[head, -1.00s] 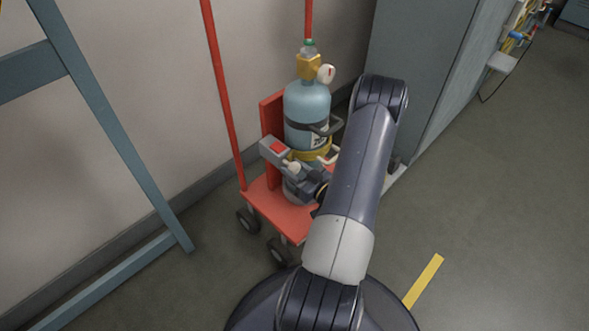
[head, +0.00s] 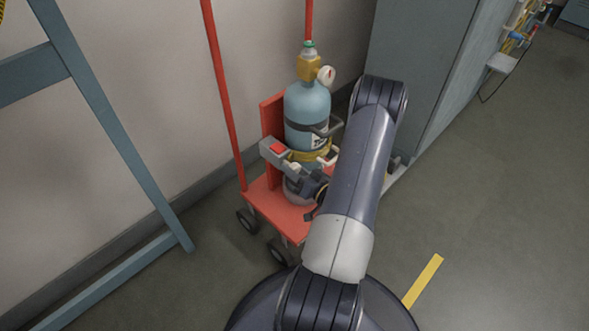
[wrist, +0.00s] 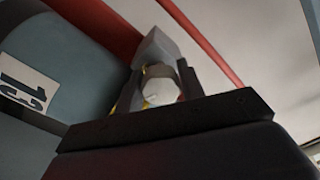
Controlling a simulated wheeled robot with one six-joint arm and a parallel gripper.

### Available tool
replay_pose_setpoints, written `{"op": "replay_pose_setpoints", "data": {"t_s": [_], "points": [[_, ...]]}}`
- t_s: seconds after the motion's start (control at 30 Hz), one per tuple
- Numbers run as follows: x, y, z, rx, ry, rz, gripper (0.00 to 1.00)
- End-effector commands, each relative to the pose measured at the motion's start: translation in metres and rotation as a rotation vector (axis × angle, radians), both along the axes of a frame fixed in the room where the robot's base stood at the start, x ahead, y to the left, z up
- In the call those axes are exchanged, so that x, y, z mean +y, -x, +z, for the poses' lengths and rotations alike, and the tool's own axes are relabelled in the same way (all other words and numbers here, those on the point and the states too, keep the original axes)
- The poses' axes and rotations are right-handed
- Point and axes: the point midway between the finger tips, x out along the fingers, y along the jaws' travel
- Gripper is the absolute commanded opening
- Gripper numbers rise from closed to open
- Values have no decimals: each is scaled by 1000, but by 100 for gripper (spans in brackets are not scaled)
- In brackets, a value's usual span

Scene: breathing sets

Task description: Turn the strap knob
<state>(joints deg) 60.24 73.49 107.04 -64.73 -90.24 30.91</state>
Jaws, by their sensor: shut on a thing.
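The strap knob is a pale round knob (wrist: 160,88) seen end-on in the wrist view, with a mark across its face. My gripper (wrist: 158,92) is shut on it, a finger on each side. In the head view my gripper (head: 294,172) is at the grey strap block (head: 268,148) with a red patch, left of the cylinder, and mostly covers the knob. A yellow strap (head: 323,151) goes around the blue gas cylinder (head: 305,104), which stands upright on a red cart (head: 264,197).
A dark band with a handle (head: 331,126) and a pale hook (head: 331,159) stick out on the cylinder's right. A gauge (head: 326,75) sits at its top. A grey cabinet (head: 420,60) stands behind right, a blue frame (head: 110,125) at left. Open floor lies at right.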

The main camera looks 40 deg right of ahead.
Motion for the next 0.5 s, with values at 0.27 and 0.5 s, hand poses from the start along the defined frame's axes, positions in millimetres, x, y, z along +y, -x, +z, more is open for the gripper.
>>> {"op": "replay_pose_setpoints", "data": {"t_s": [0.27,0.5], "points": [[1,0,2,21,-261,-1,14],[1,0,2,39,-488,-1,14]]}}
